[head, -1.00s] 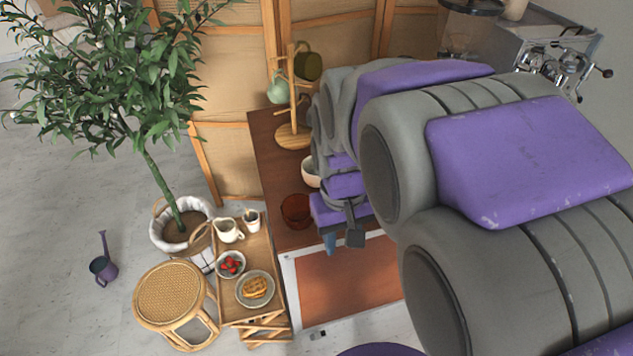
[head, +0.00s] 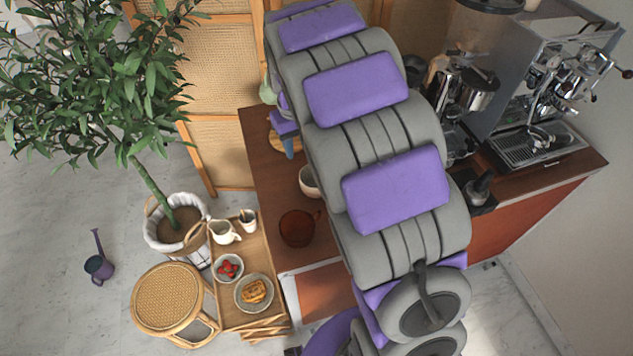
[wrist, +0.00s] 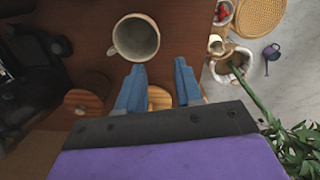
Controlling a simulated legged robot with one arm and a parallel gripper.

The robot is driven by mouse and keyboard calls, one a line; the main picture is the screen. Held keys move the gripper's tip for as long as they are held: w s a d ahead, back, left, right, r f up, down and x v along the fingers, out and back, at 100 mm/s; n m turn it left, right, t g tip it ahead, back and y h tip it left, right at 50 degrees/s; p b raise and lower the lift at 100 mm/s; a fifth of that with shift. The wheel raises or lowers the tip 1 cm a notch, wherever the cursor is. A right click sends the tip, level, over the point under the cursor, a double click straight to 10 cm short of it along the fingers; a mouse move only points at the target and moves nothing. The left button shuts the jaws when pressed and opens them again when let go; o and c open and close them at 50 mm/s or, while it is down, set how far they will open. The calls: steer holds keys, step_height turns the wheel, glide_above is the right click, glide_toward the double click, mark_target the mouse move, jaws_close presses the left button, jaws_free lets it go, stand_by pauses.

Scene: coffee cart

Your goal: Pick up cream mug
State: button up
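The cream mug (head: 309,182) stands on the wooden counter, its right side hidden behind my arm in the head view. In the wrist view the cream mug (wrist: 136,38) is seen from above, open and empty, just beyond my fingertips. My gripper (wrist: 158,75) has its two blue fingers spread apart with nothing held between them. The mug is ahead of the fingers, closer to the left one, and appears apart from them. In the head view only a blue fingertip (head: 289,145) shows, behind the mug, near the wooden stand base.
Round wooden pieces (wrist: 85,100) lie near the fingers. An espresso machine (head: 540,90) is on the right. A tray table (head: 228,308) with food and a potted tree (head: 150,170) stand left.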

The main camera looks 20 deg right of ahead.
steer(key=b, duration=0.2)
glide_above(302, 187)
step_height(302, 187, down, 10)
steer(key=f, duration=0.1)
steer(key=f+b, duration=0.1)
steer(key=f, duration=0.3)
steer(key=shift+w+d+b, duration=0.1)
steer(key=shift+w+b, duration=0.2)
steer(key=shift+b, duration=0.1)
jaws_close()
